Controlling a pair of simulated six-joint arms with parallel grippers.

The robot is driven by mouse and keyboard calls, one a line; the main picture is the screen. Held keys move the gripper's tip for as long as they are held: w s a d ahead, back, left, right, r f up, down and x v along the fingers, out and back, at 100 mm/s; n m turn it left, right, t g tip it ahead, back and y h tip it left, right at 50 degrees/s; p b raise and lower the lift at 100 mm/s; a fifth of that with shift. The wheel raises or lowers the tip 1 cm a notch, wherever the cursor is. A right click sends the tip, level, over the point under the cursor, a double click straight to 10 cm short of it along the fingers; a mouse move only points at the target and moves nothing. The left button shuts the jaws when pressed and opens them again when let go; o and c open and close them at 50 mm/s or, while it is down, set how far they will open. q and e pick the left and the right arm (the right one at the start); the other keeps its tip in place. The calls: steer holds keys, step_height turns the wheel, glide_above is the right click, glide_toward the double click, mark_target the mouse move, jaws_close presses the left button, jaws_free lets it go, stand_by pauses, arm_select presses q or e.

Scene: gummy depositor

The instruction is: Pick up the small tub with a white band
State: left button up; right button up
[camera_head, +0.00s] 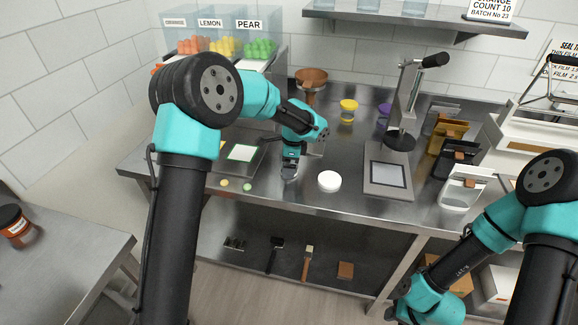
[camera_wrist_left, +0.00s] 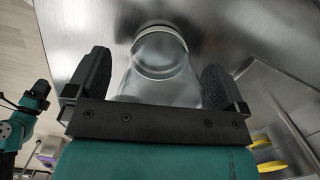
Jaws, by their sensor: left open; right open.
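A small clear tub with a pale whitish band (camera_wrist_left: 160,52) stands on the steel counter between the fingers of my left gripper (camera_wrist_left: 155,80) in the left wrist view. The fingers are apart, one on each side of it; I cannot tell whether they touch it. In the head view the tub (camera_head: 290,171) shows partly below my left wrist, which hides the rest. My right gripper (camera_head: 397,312) is low at the bottom right of the head view, away from the tub, open and holding nothing visible.
A white round lid (camera_head: 329,181) lies right of the tub. A yellow tub (camera_head: 348,112) and a purple one (camera_head: 384,112) stand behind. A press with a grey base (camera_head: 388,185) is to the right. Small gummies (camera_head: 247,187) lie near the front edge.

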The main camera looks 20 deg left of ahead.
arm_select(q)
steer(key=shift+f, duration=0.15)
stand_by(0.3)
steer(key=c, duration=1)
